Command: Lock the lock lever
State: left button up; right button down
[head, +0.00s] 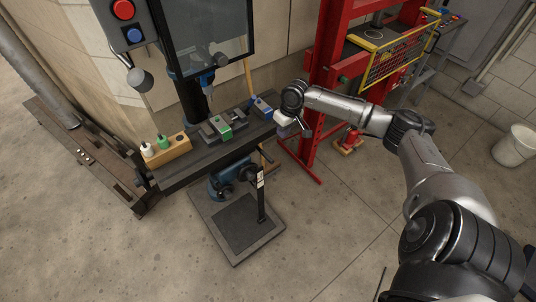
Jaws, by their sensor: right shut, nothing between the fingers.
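My right gripper (305,131) hangs at the wrist end of my right arm, just off the right end of the dark work table (175,180) of a drill press. Its fingers look small and shut, with nothing in them. I cannot pick out the lock lever for certain. A dark handle-like part (250,173) shows under the table beside the blue column bracket (222,186), to the left of and below the gripper and apart from it in the picture. My left gripper is not in view.
A green-marked vise (221,127) and a blue block (262,107) sit on the table. A wooden rack (168,151) with bottles stands at its left end. A red press frame (330,70) stands behind my right arm.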

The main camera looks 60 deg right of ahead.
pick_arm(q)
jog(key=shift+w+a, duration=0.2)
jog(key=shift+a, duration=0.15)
pick_arm(e)
jog(key=shift+w+a+m, duration=0.1)
jog(key=shift+a+m, duration=0.15)
jog(key=shift+m, duration=0.15)
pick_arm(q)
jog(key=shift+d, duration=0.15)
pick_arm(e)
jog(key=b, duration=0.5)
send_near(271, 159)
jog(key=f, duration=0.5)
jog(key=a+f, duration=0.1)
jog(key=f, duration=0.1)
jog(key=shift+w+f, duration=0.15)
jog(key=shift+w, duration=0.2)
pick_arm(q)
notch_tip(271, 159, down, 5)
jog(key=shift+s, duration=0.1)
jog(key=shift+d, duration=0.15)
pick_arm(e)
jog(key=shift+a+f, duration=0.1)
